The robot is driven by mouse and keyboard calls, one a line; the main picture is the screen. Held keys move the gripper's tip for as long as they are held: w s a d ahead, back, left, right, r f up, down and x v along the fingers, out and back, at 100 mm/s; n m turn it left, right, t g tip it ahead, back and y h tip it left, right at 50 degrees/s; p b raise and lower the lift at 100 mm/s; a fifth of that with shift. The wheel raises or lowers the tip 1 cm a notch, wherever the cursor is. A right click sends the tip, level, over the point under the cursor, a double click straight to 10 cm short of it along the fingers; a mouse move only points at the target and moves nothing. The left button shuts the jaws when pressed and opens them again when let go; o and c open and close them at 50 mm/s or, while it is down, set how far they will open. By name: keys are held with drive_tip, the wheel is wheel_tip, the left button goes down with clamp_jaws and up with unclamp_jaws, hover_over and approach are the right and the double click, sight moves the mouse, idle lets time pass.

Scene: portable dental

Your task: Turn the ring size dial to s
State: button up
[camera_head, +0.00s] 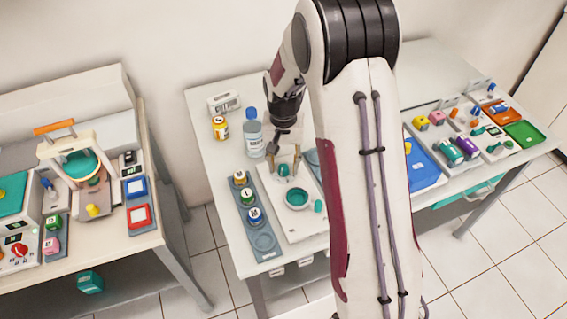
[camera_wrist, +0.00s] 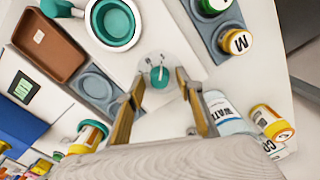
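The dial (camera_wrist: 160,76) is a small teal knob on a light grey disc, set in a white panel (camera_wrist: 165,25). The cup (camera_wrist: 113,22) is above and left of the dial in the wrist view. My gripper (camera_wrist: 160,80) is open, with one finger on each side of the knob. I cannot tell whether either finger touches it. In the head view my gripper (camera_head: 284,158) points down at the knob. Size letters around the dial are not readable.
A grey tray (camera_head: 263,242) with several lettered jars stands left of the panel. A water bottle (camera_head: 254,138) and a yellow jar (camera_head: 219,128) stand behind it. A brown tray (camera_wrist: 48,40) lies beyond the cup. My arm hides part of the table's middle.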

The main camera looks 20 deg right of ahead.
sight(284, 167)
drive_tip(key=shift+r, duration=3.75)
drive_tip(key=shift+s+f, duration=0.1)
drive_tip(key=shift+s, duration=0.1)
drive_tip(key=s+a+r+n+t, duration=0.2)
drive_tip(key=s+r, duration=0.7)
drive_tip(key=s, duration=0.4)
drive_tip(key=s+a+r+n+t, duration=0.3)
drive_tip(key=s+r, duration=0.6)
drive_tip(key=s, duration=0.4)
drive_tip(key=shift+s+a+t, duration=0.25)
drive_tip(key=shift+s+t, duration=0.05)
